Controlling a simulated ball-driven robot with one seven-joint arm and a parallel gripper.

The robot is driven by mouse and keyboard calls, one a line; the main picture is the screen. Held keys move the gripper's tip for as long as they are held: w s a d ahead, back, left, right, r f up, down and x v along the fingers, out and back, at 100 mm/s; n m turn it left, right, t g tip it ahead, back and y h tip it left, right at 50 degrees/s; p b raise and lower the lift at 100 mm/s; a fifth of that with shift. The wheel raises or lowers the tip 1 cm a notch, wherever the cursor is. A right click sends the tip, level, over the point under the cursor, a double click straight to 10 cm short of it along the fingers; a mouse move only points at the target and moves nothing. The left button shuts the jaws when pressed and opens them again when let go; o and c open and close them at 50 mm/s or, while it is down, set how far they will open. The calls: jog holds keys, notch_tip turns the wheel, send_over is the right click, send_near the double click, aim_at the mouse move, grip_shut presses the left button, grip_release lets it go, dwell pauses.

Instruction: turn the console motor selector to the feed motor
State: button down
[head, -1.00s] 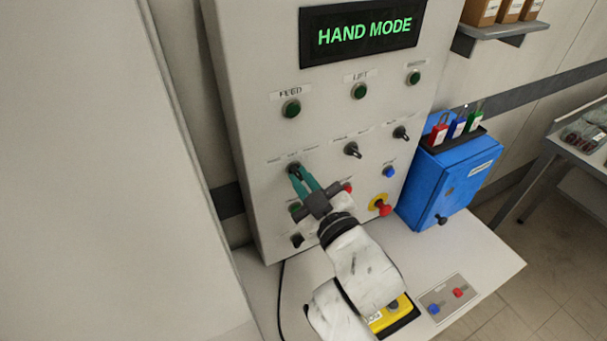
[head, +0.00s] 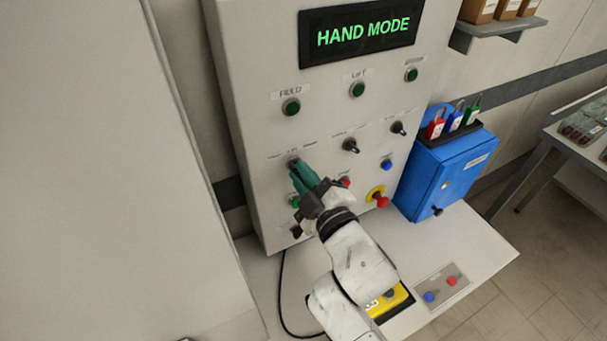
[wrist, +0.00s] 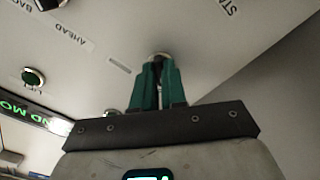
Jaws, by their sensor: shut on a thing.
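The grey console (head: 240,120) stands upright, with three dark selector knobs in a row below its green FEED, LIFT and third lamps. The motor selector (head: 293,162) is the leftmost knob, with small blurred labels above it. My gripper (head: 298,172) reaches it from below right, its teal fingers shut on the knob. In the wrist view, the fingers (wrist: 158,75) meet at the pale round base of the selector (wrist: 158,55). The fingers hide most of the knob, so I cannot tell which label it points to.
The display (head: 362,35) reads HAND MODE. The other two selectors (head: 351,146) (head: 398,128) sit to the right. A red emergency button (head: 381,200) is at lower right of my gripper. A blue box (head: 445,175) with padlocks stands right of the console.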

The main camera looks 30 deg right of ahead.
jog(key=c, duration=1.2)
grip_release()
jog(key=shift+s, duration=0.1)
jog(key=shift+s+b, duration=1.65)
jog(key=shift+s, duration=3.7)
